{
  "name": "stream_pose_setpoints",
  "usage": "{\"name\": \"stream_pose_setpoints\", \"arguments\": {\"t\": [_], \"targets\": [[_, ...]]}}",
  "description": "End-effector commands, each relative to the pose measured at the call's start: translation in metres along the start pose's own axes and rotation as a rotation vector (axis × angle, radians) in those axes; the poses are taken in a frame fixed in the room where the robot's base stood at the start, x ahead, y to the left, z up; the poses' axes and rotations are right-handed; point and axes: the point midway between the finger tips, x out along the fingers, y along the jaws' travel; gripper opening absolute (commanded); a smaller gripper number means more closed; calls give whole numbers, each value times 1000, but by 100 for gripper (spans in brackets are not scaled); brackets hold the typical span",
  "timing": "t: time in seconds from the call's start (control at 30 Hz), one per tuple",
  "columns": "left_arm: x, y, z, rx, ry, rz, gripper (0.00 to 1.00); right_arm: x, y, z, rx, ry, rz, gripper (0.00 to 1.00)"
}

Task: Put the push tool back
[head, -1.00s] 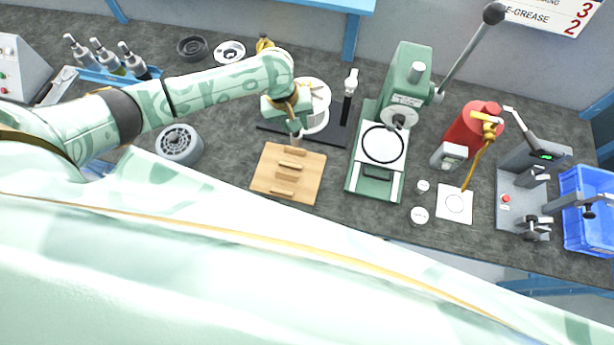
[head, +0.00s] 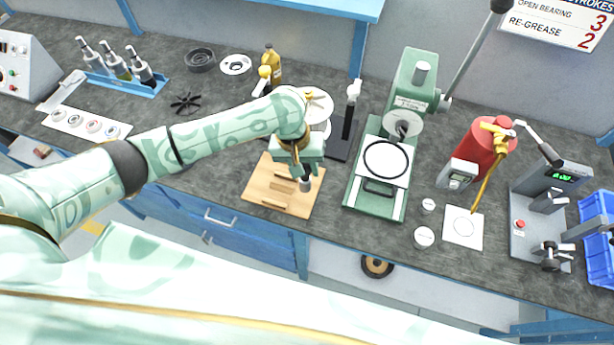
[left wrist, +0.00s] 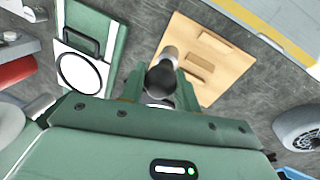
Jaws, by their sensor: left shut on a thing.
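My left gripper (head: 304,172) is over the right part of the wooden board (head: 262,192). It is shut on the push tool (left wrist: 163,78), whose round black knob shows between the fingers in the left wrist view. A grey end of the tool (head: 305,185) shows below the fingers in the head view. The wooden board also shows in the left wrist view (left wrist: 225,72), with raised wooden strips on it. I cannot tell whether the tool touches the board. My right gripper is not in view.
The green press (head: 366,201) stands just right of the board. A dark stand with a black-and-white upright tool (head: 348,120) is behind it. A red canister (head: 485,145) and a grey test stand (head: 520,235) are further right. The bench left of the board is largely clear.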

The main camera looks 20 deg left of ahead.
Motion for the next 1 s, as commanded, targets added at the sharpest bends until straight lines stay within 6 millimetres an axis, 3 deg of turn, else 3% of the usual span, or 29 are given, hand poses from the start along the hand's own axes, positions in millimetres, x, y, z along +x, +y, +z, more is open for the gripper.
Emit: {"name": "stream_pose_setpoints", "arguments": {"t": [0.03,0.13,0.3,0.5,0.87,0.9,0.97,1.0], "targets": [[13,-1,-8,-3,1,1,7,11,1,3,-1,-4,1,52],[22,-3,-18,-2,2,1,7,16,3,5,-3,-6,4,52],[30,-3,-26,-1,3,3,7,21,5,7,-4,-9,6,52],[60,-10,-27,-1,2,1,7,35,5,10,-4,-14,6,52],[62,-10,-27,-1,3,2,7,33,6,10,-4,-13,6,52],[62,-10,-27,-1,3,2,37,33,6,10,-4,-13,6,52],[62,-10,-27,-1,3,1,53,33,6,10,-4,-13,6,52],[62,-10,-27,-1,3,1,53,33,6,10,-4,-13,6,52]]}}
